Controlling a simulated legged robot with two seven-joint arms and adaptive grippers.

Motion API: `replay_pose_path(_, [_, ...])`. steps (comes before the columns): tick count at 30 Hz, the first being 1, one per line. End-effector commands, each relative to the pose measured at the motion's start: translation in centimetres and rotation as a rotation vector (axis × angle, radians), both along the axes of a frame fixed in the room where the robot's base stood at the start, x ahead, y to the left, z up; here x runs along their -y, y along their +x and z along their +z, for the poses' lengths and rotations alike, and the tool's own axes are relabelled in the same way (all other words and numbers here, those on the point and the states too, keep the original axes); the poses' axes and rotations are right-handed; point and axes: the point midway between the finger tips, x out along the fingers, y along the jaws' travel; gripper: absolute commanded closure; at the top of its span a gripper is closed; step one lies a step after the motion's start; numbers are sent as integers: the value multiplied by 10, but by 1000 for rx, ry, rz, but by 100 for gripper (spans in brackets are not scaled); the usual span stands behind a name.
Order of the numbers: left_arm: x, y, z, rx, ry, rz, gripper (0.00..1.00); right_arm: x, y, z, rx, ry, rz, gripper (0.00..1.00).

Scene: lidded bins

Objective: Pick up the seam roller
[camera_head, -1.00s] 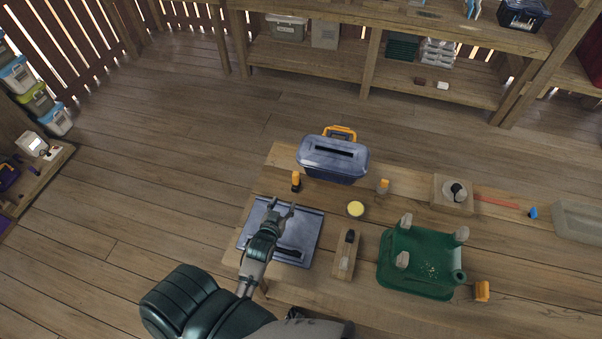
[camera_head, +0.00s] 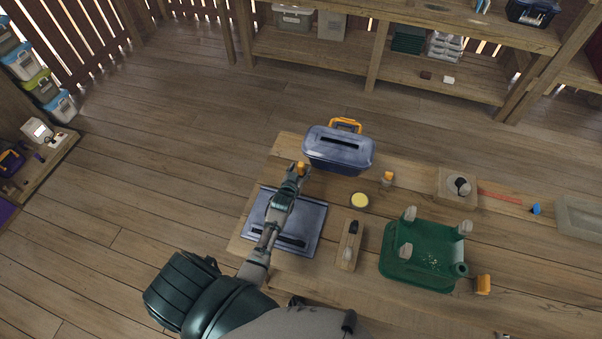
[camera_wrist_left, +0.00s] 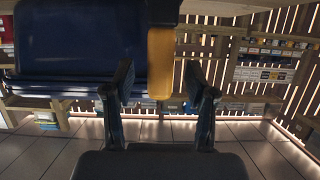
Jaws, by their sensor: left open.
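An upright orange-yellow and dark tool (camera_head: 302,168), which I take to be the seam roller, stands on the wooden table near the front left of the blue lidded bin. My left gripper (camera_head: 297,172) is open right at it and partly hides it in the head view. My right gripper is not in view.
The blue bin (camera_head: 338,152) stands close behind. A flat blue-grey lid (camera_head: 310,218) lies under my left arm.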

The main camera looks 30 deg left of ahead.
Motion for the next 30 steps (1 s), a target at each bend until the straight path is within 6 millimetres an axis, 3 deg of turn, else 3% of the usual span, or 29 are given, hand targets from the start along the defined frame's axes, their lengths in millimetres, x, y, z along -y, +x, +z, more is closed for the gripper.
replay_pose_path(4, [-4,15,-6,0,0,0,44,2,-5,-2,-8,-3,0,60])
replay_pose_path(11, [-4,15,-6,1,0,0,44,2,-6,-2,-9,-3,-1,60])
replay_pose_path(18, [-4,16,-6,0,0,0,100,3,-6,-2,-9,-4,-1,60])
replay_pose_path(30, [-4,16,-2,1,0,0,100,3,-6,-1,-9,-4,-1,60])
